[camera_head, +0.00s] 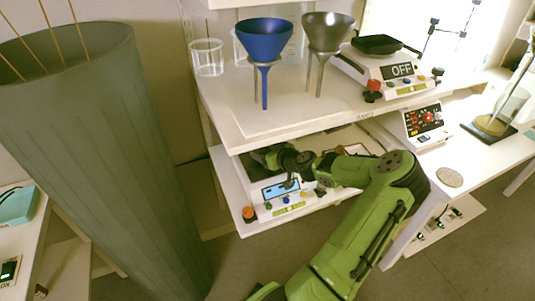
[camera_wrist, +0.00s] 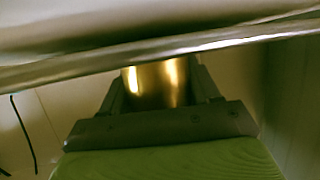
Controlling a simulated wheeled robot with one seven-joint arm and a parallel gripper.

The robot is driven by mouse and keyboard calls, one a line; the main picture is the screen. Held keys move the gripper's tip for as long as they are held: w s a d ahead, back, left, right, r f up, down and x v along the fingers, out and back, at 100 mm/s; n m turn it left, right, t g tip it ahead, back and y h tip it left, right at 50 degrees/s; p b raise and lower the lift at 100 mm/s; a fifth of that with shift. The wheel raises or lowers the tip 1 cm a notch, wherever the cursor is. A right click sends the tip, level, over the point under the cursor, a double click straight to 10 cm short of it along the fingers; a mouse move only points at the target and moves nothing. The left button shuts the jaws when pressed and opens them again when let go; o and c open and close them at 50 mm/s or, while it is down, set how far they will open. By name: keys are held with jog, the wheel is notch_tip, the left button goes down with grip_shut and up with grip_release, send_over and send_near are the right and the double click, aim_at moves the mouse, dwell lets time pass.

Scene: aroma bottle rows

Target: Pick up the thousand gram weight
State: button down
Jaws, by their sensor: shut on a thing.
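A shiny brass-coloured cylinder (camera_wrist: 158,84), which looks like the weight, stands between the fingers of my gripper (camera_wrist: 157,92) in the wrist view. The fingers are shut on its sides. Its top is hidden behind a pale, metal-edged band, and no marking on it can be read. In the head view my green arm reaches in under the upper white shelf, over the lower shelf. The gripper's fingers and the weight cannot be made out there.
The pale band (camera_wrist: 160,45) crosses the wrist view close to the camera. A device with a blue screen (camera_head: 281,190) sits on the lower shelf. Above are a blue funnel (camera_head: 264,42), a grey funnel (camera_head: 327,32), a glass beaker (camera_head: 207,58) and a scale reading OFF (camera_head: 398,72).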

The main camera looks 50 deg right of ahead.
jog(key=shift+r, duration=0.25)
jog(key=shift+r+p, duration=0.7)
jog(key=shift+r, duration=1.05)
jog(key=s+a, duration=0.2)
jog(key=s, duration=0.6)
jog(key=s+a+p, duration=0.1)
jog(key=s+a, duration=0.1)
jog(key=s, duration=0.7)
jog(key=shift+s+a+f+p, duration=0.15)
jog(key=shift+s+a+p, duration=0.05)
jog(key=shift+a+p, duration=0.1)
